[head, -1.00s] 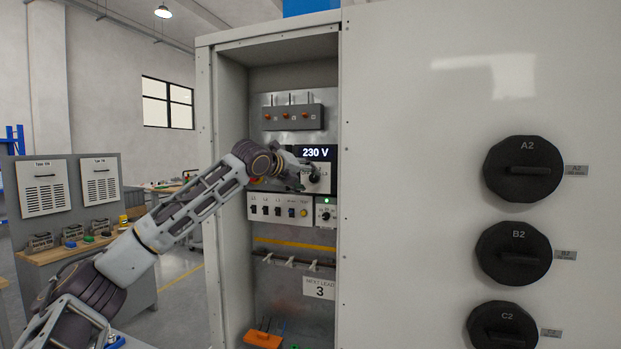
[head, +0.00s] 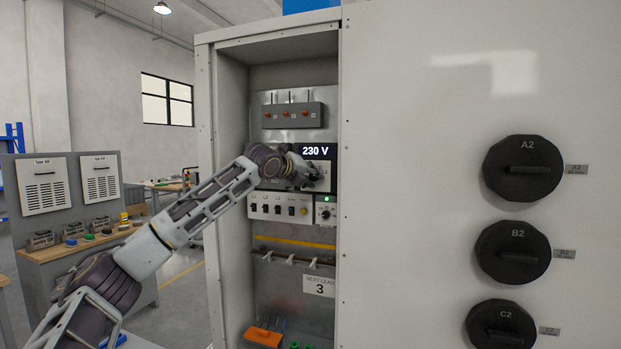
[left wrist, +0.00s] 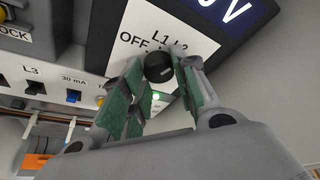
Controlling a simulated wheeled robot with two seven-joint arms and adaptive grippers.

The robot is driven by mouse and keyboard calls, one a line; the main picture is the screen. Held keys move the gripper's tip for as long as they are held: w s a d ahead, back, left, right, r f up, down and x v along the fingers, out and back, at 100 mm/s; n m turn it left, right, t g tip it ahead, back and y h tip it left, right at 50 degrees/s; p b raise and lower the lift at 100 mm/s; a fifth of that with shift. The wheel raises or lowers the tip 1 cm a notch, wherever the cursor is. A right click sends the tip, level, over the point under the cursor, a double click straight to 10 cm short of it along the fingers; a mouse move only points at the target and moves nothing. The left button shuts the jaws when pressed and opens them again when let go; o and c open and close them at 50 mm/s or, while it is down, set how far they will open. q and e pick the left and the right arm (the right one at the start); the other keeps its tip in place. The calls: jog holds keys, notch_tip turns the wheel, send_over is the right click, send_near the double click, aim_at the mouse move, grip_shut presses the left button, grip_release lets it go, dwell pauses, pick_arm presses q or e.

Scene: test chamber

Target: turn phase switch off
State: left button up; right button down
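The phase switch (left wrist: 158,68) is a round black knob on a white plate marked OFF, L1 and L2 in the left wrist view. The plate sits under a dark display (head: 314,151) reading 230 V inside the open cabinet. My left gripper (head: 314,176) is at the plate and hides the knob in the head view. In the left wrist view its green-padded fingers (left wrist: 157,72) are apart, one on each side of the knob, with narrow gaps. I cannot tell whether they touch it. The knob's pointer direction is not clear. My right gripper is out of view.
Small switches (head: 278,209) sit just below the plate, with a small dial (head: 325,213) to their right. A grey box with orange indicators (head: 293,115) is above. The cabinet side walls flank the opening. Large black knobs (head: 522,168) are on the right panel.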

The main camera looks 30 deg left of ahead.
pick_arm(q)
jog(key=c, duration=0.4)
jog(key=shift+o, duration=0.2)
